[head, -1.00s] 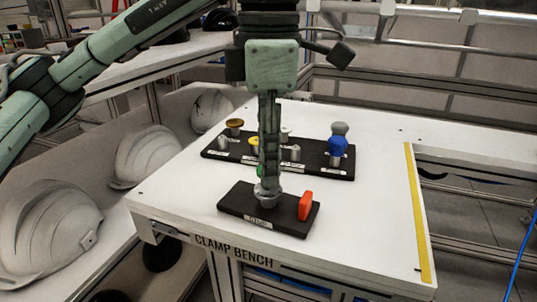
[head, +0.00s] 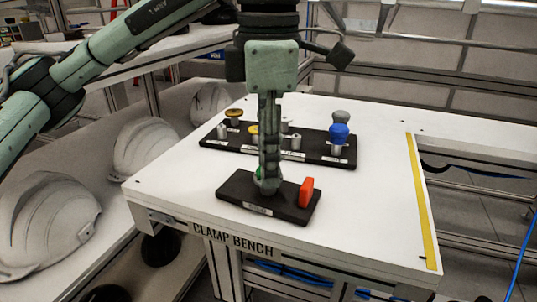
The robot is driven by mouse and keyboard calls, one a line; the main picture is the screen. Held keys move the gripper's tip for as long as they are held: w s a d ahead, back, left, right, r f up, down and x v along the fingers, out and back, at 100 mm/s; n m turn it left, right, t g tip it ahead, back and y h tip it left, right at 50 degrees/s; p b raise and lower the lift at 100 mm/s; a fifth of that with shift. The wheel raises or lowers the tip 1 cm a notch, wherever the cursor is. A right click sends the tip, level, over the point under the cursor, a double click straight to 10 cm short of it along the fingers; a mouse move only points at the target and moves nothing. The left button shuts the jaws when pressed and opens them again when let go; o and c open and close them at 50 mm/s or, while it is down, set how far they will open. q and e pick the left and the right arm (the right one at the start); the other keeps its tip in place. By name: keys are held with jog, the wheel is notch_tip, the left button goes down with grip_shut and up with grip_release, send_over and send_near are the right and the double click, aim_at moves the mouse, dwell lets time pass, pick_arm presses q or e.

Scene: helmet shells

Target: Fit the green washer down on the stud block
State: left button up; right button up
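My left gripper (head: 268,180) points straight down over the black stud block (head: 235,187) at the front of the bench. Its fingers show edge-on as one narrow column, so I cannot see the gap between them. A small green edge, likely the green washer (head: 259,173), shows at the left of the fingertips, low over the block. The fingers hide most of it and the stud, so I cannot tell whether the washer is around the stud or touching the block. My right gripper is not in view.
A red-orange upright piece (head: 306,191) stands on the block's right end, close to the fingers. Behind is a long black rack (head: 314,157) with several pegs, a blue knob (head: 339,134) and a yellow-topped piece (head: 233,112). The bench's right side (head: 375,205) is clear.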

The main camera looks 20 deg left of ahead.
pick_arm(q)
jog(key=shift+o, duration=1.4)
notch_tip(320, 180, up, 12)
jog(key=shift+s, duration=0.1)
